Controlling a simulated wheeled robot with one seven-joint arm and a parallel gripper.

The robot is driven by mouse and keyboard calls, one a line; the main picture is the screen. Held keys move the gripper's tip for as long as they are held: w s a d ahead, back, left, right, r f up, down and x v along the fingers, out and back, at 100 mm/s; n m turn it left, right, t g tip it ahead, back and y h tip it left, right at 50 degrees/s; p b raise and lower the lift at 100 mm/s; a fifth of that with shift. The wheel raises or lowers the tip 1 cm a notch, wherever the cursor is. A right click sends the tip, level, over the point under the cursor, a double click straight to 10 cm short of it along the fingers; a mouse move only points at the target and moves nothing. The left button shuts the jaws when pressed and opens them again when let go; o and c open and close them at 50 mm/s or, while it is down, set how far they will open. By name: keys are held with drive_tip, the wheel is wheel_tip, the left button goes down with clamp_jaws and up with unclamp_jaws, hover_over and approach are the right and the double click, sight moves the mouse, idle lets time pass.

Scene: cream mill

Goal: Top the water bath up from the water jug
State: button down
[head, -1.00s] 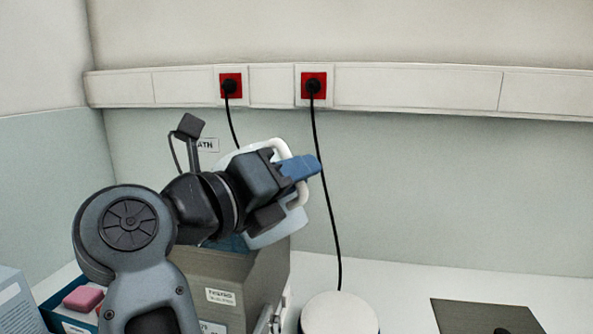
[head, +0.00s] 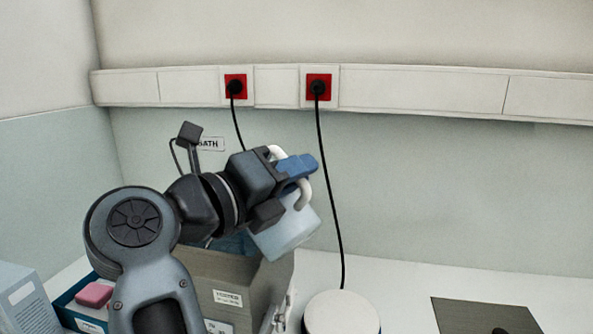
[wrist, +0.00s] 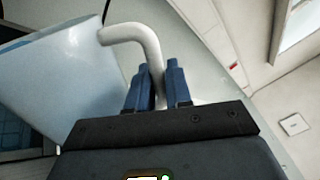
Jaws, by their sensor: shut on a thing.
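The water jug (head: 288,232), pale and translucent with a white handle, is held tilted above the water bath's right side. It also fills the upper left of the wrist view (wrist: 55,75). My gripper (head: 297,168) is shut on the jug's handle, with blue fingers either side of it in the wrist view (wrist: 155,85). The water bath (head: 210,268) is a grey-brown box below my gripper. A little blue shows inside it behind my arm. The jug's mouth is hidden, and I cannot tell whether water is flowing.
A blue box with a pink block (head: 94,295) stands at the lower left. A round white-topped thing (head: 341,314) is right of the bath, and a dark plate (head: 485,315) lies farther right. Two black cables hang from red wall sockets (head: 318,87). Bare counter lies between.

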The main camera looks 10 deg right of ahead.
sight(274, 147)
drive_tip(key=shift+w+a+r+n+p, duration=0.25)
drive_tip(key=shift+r+n+p, duration=0.35)
drive_tip(key=shift+p, duration=0.3)
drive_tip(key=shift+w+a+r+n, duration=0.8)
drive_tip(key=shift+w+r+n, duration=0.15)
drive_tip(key=shift+n, duration=0.25)
drive_tip(key=shift+w+r, duration=0.1)
idle(0.9)
